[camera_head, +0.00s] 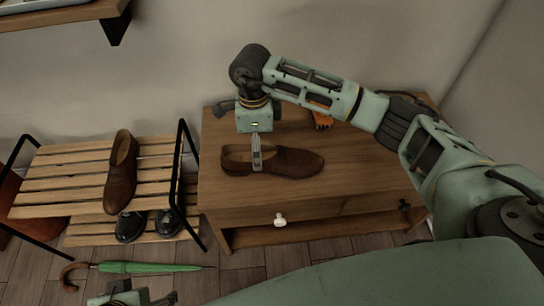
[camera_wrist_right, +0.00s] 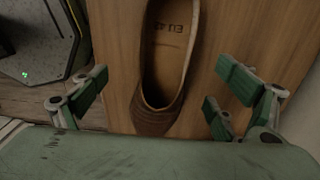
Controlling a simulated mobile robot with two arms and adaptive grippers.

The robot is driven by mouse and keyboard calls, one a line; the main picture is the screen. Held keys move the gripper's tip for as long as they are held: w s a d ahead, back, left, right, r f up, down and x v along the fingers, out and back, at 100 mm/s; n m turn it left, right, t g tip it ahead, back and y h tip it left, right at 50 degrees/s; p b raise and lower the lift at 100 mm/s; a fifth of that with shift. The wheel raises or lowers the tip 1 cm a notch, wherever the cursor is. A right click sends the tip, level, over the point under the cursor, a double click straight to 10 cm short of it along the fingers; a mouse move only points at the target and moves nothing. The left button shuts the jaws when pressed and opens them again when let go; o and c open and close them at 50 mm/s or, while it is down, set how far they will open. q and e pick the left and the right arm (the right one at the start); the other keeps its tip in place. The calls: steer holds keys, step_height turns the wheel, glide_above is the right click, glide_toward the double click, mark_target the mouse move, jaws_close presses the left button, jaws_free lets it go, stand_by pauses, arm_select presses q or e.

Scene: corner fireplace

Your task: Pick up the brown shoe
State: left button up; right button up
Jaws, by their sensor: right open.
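A brown shoe (camera_head: 290,162) lies on the wooden cabinet top, with its toe to the right in the head view. My right gripper (camera_head: 256,158) points down over the shoe's opening. In the right wrist view the shoe (camera_wrist_right: 160,115) lies between the spread fingers of the right gripper (camera_wrist_right: 155,98), which is open and holds nothing. Another brown shoe (camera_head: 122,168) lies on the slatted rack (camera_head: 62,184) to the left. Part of my left gripper (camera_head: 128,294) shows at the bottom edge; its fingers cannot be made out.
The wooden cabinet (camera_head: 340,195) stands near the walls. An orange object (camera_head: 321,118) lies on it behind the shoe, partly hidden by my right arm. Black shoes (camera_head: 130,226) are on the rack's lower shelf. A green umbrella (camera_head: 135,267) lies on the floor in front of the rack.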

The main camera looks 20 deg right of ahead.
steer(key=f, duration=0.3)
steer(key=f+b, duration=0.1)
steer(key=f, duration=0.2)
steer(key=shift+d, duration=0.2)
steer(key=c, duration=1.6)
